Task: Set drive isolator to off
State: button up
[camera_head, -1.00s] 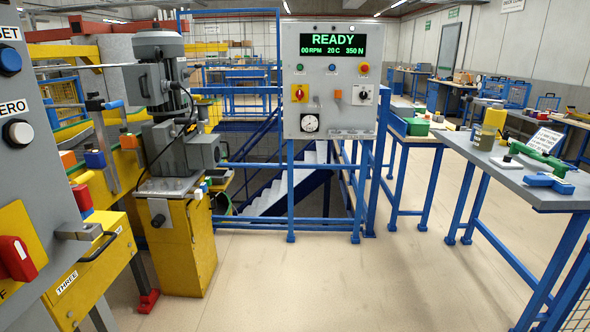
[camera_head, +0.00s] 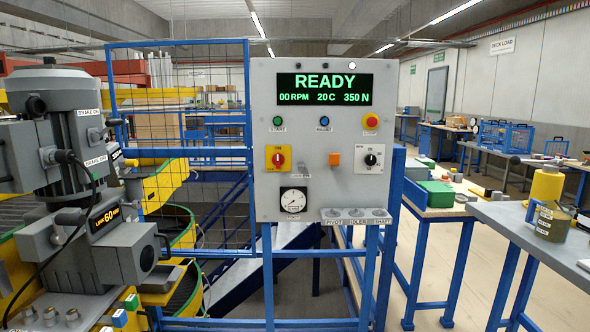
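A grey control panel (camera_head: 330,215) stands upright in the middle of the head view. A red rotary switch on a yellow plate (camera_head: 278,158) sits at its left side. It looks like an isolator, but its lettering is too small to read surely, and I cannot tell its position. The panel's display (camera_head: 325,89) reads READY, 00 RPM, 20 C, 350 N. My gripper is not in view.
The panel also has a green button (camera_head: 278,121), a blue button (camera_head: 325,121), a red button (camera_head: 372,121), an orange knob (camera_head: 334,159), a black selector (camera_head: 371,159) and a gauge (camera_head: 293,200). A motor unit (camera_head: 75,165) stands left. A bench (camera_head: 530,232) stands right.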

aim_at(278, 159)
jog(key=i+l+u, duration=0.2)
jog(key=i, duration=0.25)
jog(key=i+l+u, duration=0.15)
jog(key=i, duration=0.25)
jog(key=l, duration=0.1)
